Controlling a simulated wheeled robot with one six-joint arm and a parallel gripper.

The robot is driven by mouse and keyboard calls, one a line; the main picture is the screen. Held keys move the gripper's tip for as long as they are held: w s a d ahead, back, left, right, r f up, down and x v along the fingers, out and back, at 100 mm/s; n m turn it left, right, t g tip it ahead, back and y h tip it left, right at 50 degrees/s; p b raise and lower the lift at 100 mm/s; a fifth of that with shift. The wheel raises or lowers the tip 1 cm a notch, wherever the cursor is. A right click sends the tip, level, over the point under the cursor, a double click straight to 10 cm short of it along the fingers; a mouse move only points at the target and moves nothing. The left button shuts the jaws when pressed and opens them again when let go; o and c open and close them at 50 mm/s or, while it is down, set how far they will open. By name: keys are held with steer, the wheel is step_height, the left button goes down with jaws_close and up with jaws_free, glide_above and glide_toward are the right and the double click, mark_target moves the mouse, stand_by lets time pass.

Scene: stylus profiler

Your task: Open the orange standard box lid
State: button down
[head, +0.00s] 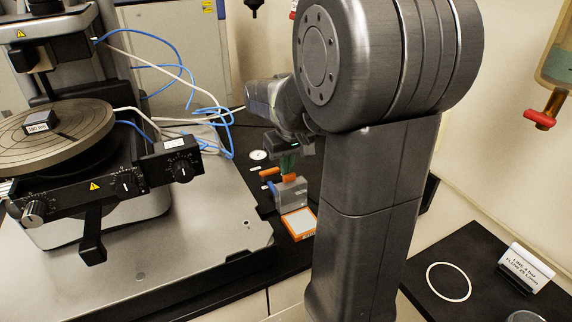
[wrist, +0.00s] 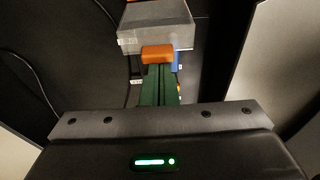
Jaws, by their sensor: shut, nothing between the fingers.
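An orange-rimmed flat piece with a pale middle (head: 300,223) lies on the dark bench. Just behind it stands a grey translucent box-like piece (head: 291,194), also at the top of the wrist view (wrist: 155,22). An orange block (head: 289,178) is at its upper edge; in the wrist view the orange block (wrist: 157,53) is at the fingertips. My gripper (head: 288,168) has green fingers, which show close together in the wrist view (wrist: 158,70), with nothing held. I cannot tell whether they touch the orange block. Which parts form the box and its lid is unclear.
A blue piece (head: 273,190) and another orange piece (head: 269,172) are left of the translucent piece. The profiler with its round stage (head: 75,140) stands on a grey plate (head: 200,240) at left. Blue and white cables lie behind. My arm hides the bench at right.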

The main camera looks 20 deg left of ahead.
steer(key=shift+r, duration=0.15)
steer(key=shift+r+p, duration=0.75)
step_height(320, 180, up, 13)
glide_above(291, 183)
steer(key=shift+r, duration=0.15)
step_height(291, 183, down, 15)
steer(key=w+a+b, duration=0.1)
steer(key=shift+w+a, duration=0.25)
steer(key=shift+a, duration=0.15)
steer(key=shift+r, duration=0.15)
